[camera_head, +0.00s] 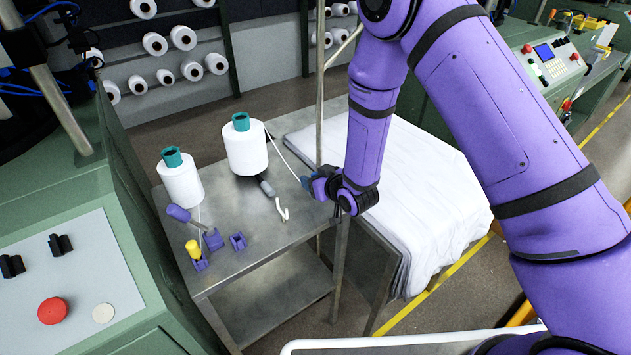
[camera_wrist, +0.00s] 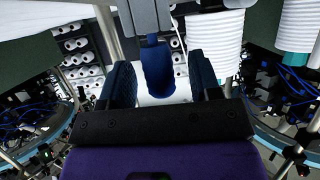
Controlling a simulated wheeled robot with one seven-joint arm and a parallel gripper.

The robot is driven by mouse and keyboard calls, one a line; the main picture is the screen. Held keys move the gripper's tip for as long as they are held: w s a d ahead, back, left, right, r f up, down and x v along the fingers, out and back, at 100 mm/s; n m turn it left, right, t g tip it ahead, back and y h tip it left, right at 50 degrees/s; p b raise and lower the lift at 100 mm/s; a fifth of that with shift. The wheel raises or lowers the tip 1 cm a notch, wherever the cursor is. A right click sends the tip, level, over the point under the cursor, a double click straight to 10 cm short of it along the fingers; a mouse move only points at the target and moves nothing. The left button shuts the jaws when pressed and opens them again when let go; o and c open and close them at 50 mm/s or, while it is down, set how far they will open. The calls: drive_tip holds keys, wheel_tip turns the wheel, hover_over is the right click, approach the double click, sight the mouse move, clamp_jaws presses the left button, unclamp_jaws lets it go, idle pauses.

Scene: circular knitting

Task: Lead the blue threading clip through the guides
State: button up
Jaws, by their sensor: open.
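The blue threading clip (camera_head: 306,183) shows as a small blue tip beside my gripper (camera_head: 322,188), low over the right side of the metal table. In the wrist view the blue clip (camera_wrist: 157,70) is between the two dark blue fingers of my gripper (camera_wrist: 162,84). The fingers are open, with a gap visible on each side of the clip. A grey block (camera_wrist: 150,17) is right beyond the clip; I cannot tell whether they are joined. A white thread (camera_head: 287,157) runs from the right yarn cone (camera_head: 245,150) towards the clip. I cannot make out the guides clearly.
A thin upright pole (camera_head: 319,95) stands behind my gripper. White cloth (camera_head: 425,190) lies to the right.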

drive_tip(key=c, duration=1)
drive_tip(key=shift+w, duration=0.1)
